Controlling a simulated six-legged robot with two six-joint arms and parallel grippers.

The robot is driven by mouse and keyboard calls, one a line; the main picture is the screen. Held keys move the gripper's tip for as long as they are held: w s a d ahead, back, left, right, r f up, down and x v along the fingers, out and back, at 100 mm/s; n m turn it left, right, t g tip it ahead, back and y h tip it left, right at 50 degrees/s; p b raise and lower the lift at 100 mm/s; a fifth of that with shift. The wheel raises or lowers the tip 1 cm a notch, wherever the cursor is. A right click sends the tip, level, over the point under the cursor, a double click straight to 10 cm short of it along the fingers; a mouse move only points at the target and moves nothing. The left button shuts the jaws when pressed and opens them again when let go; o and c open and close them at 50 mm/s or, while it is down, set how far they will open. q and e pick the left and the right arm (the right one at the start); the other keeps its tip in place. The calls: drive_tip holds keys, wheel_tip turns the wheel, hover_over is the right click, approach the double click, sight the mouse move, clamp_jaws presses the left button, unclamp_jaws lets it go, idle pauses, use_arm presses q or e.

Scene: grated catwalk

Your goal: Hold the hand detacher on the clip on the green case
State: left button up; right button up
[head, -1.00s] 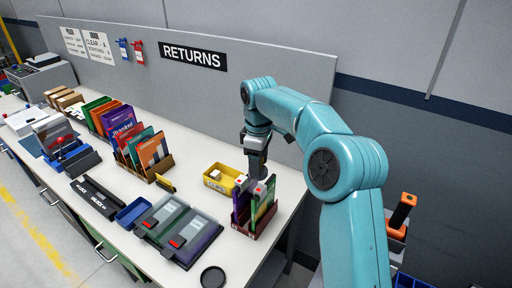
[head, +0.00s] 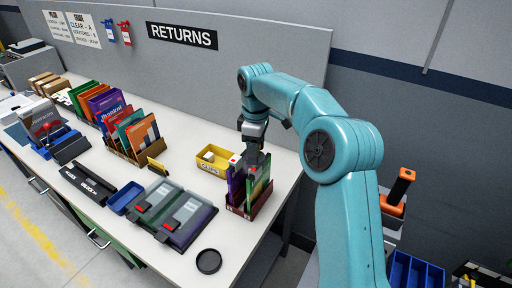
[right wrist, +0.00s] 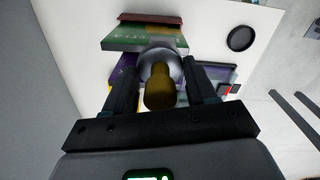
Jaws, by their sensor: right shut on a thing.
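My right gripper (head: 252,152) is low over a small dark red rack (head: 243,212) at the near right of the counter. The rack holds upright cases, a purple one (head: 235,188) and a green case (head: 262,178). In the right wrist view, the fingers (right wrist: 163,88) are shut on the hand detacher (right wrist: 160,90), a brass-coloured stub with a silver round head. The green case (right wrist: 125,44) is just beyond that head. I cannot tell whether the detacher touches the clip, which the detacher and fingers hide. My left gripper is out of view.
A yellow bin (head: 213,160) stands just behind the rack. Flat grey-and-purple cases (head: 178,212) and a blue tray (head: 125,198) lie to its left. A round black disc (head: 208,261) lies in front. A partition with a RETURNS sign (head: 181,35) runs behind.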

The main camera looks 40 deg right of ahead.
drive_tip(key=shift+d, duration=0.15)
idle(0.3)
drive_tip(key=shift+p, duration=0.35)
drive_tip(key=shift+f+b, duration=0.4)
drive_tip(key=shift+f, duration=0.3)
idle(0.3)
drive_tip(key=shift+r, duration=0.15)
